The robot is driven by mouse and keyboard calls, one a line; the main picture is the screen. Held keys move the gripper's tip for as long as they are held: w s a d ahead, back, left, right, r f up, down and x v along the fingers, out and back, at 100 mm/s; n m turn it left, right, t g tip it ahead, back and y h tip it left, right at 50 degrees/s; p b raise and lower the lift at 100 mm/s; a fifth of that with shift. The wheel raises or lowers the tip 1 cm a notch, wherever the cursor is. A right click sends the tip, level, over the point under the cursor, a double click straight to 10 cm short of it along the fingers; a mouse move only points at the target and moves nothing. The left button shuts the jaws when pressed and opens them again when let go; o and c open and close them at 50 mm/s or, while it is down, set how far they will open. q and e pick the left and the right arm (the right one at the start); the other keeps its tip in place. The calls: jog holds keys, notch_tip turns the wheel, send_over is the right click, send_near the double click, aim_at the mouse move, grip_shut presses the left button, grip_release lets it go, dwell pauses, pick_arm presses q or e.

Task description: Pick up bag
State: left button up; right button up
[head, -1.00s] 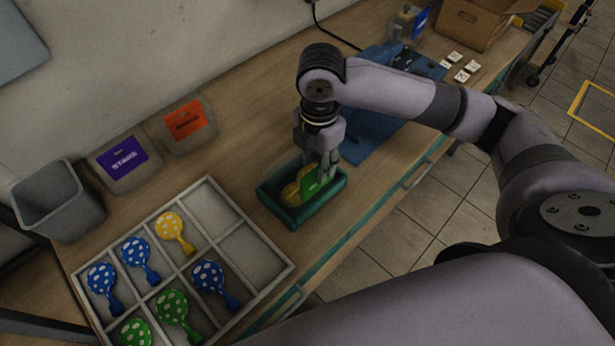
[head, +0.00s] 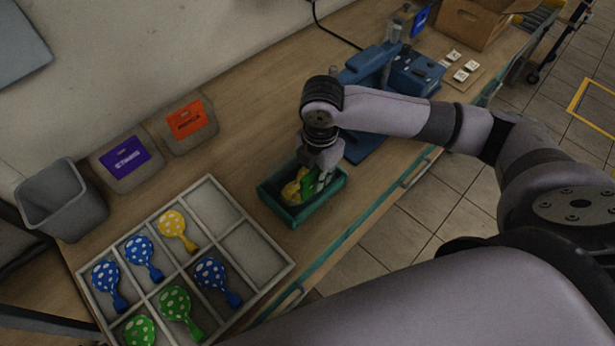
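A green tray (head: 297,216) stands near the front edge of the wooden table. Inside it lies a small bag-like item with yellow (head: 291,192) and green (head: 309,186) parts; I cannot tell whether these are one thing or two. My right gripper (head: 322,184) reaches down into the tray over the green part, at its right side. The fingers partly hide the item, and I cannot tell whether they are closed on it. My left gripper is not in view.
A white divided tray (head: 284,268) holds several dotted balloons at the lower left. A grey bin (head: 62,205) and bins labelled purple (head: 125,157) and orange (head: 187,120) stand behind. A blue machine (head: 372,70), white tiles (head: 461,75) and a cardboard box (head: 470,22) are farther right.

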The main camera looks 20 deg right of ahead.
grip_shut()
jog(key=shift+r, duration=0.15)
